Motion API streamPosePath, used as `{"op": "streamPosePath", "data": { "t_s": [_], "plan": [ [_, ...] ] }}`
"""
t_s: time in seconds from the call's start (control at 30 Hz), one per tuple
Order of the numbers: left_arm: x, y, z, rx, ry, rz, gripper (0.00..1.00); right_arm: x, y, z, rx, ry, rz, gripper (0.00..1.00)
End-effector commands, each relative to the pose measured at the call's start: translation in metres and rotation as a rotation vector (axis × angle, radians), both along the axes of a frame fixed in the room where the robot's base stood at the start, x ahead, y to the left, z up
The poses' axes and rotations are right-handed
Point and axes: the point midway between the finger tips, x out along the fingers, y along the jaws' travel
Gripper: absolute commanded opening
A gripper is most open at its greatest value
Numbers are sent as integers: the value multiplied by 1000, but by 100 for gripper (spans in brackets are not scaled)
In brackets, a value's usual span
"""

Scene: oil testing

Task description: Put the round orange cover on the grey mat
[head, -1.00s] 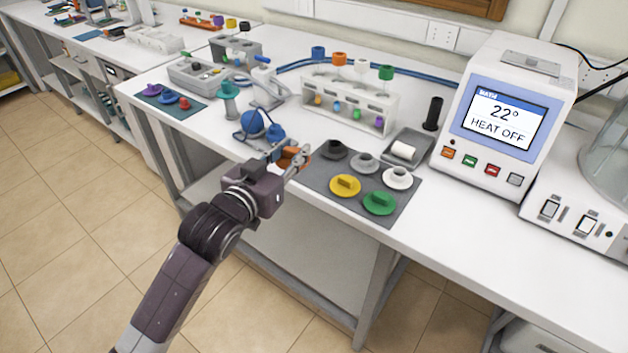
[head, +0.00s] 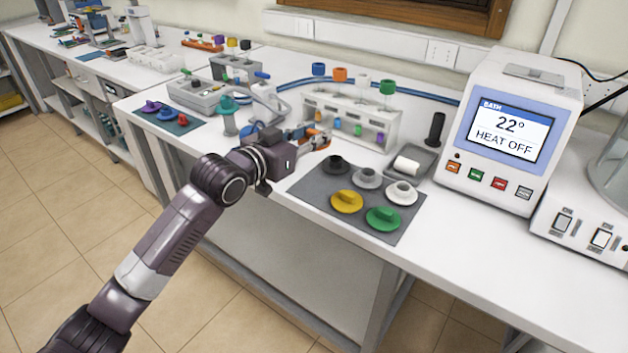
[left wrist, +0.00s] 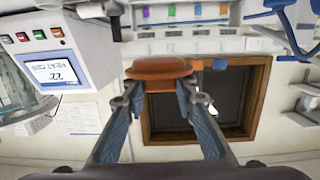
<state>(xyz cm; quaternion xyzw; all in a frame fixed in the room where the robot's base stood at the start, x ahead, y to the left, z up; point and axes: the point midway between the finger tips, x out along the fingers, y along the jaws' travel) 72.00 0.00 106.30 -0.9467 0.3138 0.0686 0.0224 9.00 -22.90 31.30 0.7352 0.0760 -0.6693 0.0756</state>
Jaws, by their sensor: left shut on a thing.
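The round orange cover (left wrist: 158,68) is held between the fingertips of my left gripper (left wrist: 160,88) in the left wrist view. In the head view my left gripper (head: 312,138) is raised above the bench, left of and behind the grey mat, and the orange cover (head: 321,143) is mostly hidden by its fingers. The grey mat (head: 305,190) lies near the bench's front edge. It carries black (head: 335,164), grey (head: 367,178), white (head: 401,192), yellow (head: 347,201) and green (head: 383,218) covers. Its left front part is bare. My right gripper is not in view.
A white rack (head: 350,118) with coloured vials stands behind the mat. A grey tray (head: 410,165) with a white roll and a bath unit (head: 510,130) stand to the right. A teal mat (head: 178,124) with several covers lies far left.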

Motion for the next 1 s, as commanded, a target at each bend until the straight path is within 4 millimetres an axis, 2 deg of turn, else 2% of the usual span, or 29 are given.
{"op": "streamPosePath", "data": {
  "t_s": [0.1, 0.3, 0.47, 0.7, 0.8, 1.0],
  "plan": [
    [0, 0, -34, 2, 5, 1, 4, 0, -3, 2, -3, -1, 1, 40],
    [-1, 0, -74, 1, 2, 1, 4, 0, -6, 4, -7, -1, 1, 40],
    [0, 0, -87, 0, -1, 1, 4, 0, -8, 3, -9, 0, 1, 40],
    [0, 0, -121, 1, 1, 1, 4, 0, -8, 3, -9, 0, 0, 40],
    [0, 0, -128, 0, -1, 0, 4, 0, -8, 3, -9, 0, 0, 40],
    [0, 0, -128, 0, -2, 0, 4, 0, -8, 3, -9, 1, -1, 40]
  ]
}}
